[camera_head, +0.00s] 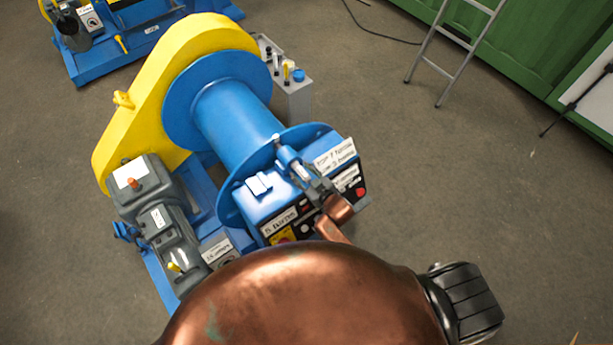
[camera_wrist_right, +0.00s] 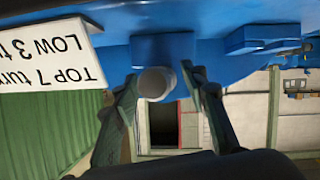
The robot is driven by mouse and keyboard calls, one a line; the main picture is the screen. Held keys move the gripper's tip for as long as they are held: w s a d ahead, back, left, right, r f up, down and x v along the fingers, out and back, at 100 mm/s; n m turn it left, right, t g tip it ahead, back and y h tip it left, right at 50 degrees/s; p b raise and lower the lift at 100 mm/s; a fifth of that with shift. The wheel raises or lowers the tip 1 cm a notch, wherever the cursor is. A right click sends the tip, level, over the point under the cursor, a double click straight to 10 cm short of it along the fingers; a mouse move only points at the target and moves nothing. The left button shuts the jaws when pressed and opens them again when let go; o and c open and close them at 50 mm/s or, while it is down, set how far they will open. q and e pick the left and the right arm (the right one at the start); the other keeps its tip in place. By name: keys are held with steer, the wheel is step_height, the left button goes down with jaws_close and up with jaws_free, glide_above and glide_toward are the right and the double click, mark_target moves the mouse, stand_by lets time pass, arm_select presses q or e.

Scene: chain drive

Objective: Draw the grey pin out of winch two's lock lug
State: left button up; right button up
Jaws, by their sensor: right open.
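Winch two (camera_head: 232,110) stands left of centre in the head view, with a blue drum and a yellow chain guard. My right gripper (camera_head: 306,177) is at the drum's near flange, above the labelled control box. In the right wrist view, the round end of the light grey pin (camera_wrist_right: 155,83) sticks out below the blue lock lug (camera_wrist_right: 162,47). The open fingers of my right gripper (camera_wrist_right: 160,74) stand on either side of it. I cannot tell whether either finger touches it. The pin's other end is hidden in the lug. My left gripper is not in view.
White label plates stand on the control box (camera_head: 275,222) close to the gripper; one label (camera_wrist_right: 45,55) fills the wrist view's upper left. A grey motor (camera_head: 165,215) is at left. A grey box (camera_head: 292,98) with small items stands behind.

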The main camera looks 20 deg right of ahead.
steer(key=shift+w+a+f, duration=0.15)
steer(key=shift+w, duration=0.2)
steer(key=shift+c, duration=0.4)
jaws_close()
